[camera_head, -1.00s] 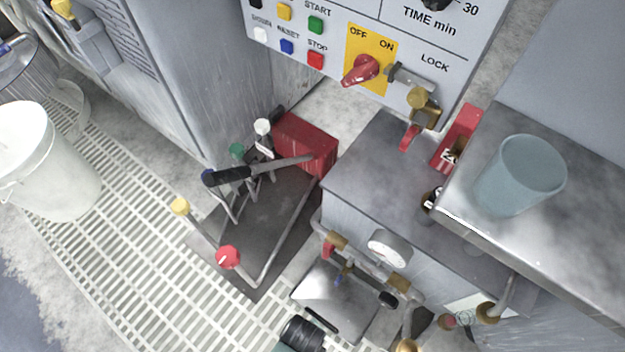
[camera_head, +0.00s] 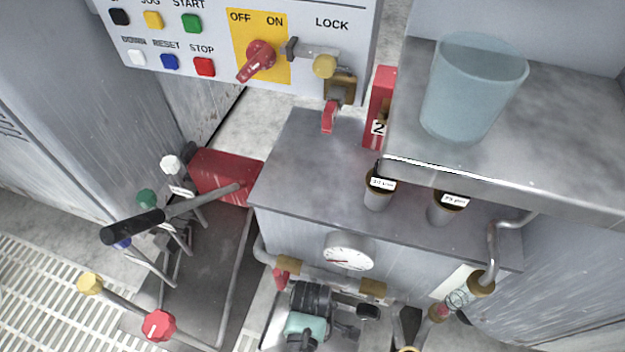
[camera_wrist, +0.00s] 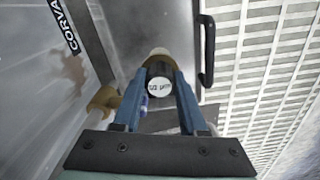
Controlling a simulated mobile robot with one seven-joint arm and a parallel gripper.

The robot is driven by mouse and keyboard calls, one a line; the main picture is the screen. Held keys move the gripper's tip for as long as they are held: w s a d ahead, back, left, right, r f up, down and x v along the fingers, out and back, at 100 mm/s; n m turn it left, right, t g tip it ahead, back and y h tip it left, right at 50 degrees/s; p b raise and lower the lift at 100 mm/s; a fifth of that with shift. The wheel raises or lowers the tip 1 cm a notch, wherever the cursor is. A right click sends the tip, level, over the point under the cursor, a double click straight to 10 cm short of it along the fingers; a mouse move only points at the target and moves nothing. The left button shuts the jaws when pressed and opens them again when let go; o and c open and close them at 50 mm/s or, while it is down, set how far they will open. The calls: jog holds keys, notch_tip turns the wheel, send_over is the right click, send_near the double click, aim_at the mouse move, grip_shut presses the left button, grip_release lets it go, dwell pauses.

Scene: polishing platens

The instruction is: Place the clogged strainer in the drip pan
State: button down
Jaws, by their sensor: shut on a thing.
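My gripper (camera_wrist: 160,82) is shut on a small dark part with a round white label ending in "µm" (camera_wrist: 160,89). I take this part to be the strainer; its number is hard to read and its clogging cannot be seen. In the head view my wrist is at the bottom, in front of the grey cabinet, and hides the held part. A shiny grey tray (camera_head: 266,326), apparently the drip pan, lies low beside and behind my wrist, mostly hidden. The wrist view shows a grey surface with a black bar handle (camera_wrist: 207,50) beyond the fingers, probably this pan.
Two labelled cups (camera_head: 378,192) and (camera_head: 447,206) stand on the cabinet top (camera_head: 310,165). A pressure gauge (camera_head: 349,251) and pipes line its front. A steel shelf (camera_head: 570,150) holding a bluish tumbler (camera_head: 470,90) overhangs at right. Levers with coloured knobs (camera_head: 158,325) stand at left.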

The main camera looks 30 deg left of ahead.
notch_tip(320, 180, down, 4)
jog(key=b, duration=0.3)
jog(key=shift+w+f, duration=0.1)
jog(key=shift+w, duration=0.05)
jog(key=shift+w+a+f+b, duration=0.1)
jog(key=shift+w+b, duration=0.15)
jog(key=shift+b, duration=0.15)
jog(key=shift+r, duration=0.2)
jog(key=shift+c, duration=2.2)
grip_release()
jog(key=shift+f, duration=0.15)
notch_tip(320, 180, up, 12)
jog(key=p, duration=0.8)
jog(key=shift+p, duration=0.3)
